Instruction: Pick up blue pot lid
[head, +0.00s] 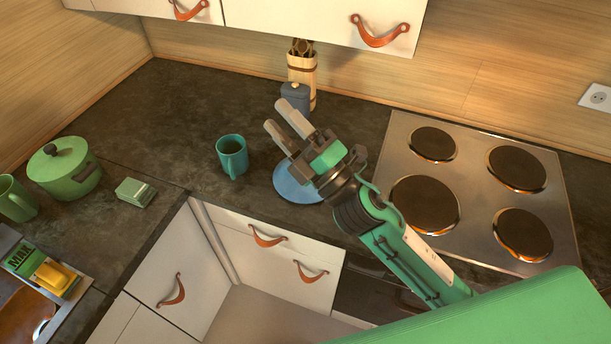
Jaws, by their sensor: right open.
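The blue pot lid (291,187) lies on the dark counter, left of the stove and near the counter's front edge. My right gripper (282,117) is open and empty, with its two fingers spread and pointing to the upper left. Its body and wrist hang over the lid in the picture and hide the lid's upper right part. I cannot see the lid's knob. My left gripper is not in the head view.
A teal mug (232,156) stands just left of the lid. A dark blue jar (295,97) and a utensil holder (303,72) stand behind my gripper. The stove (470,190) is to the right. A green pot (64,172) stands at the left.

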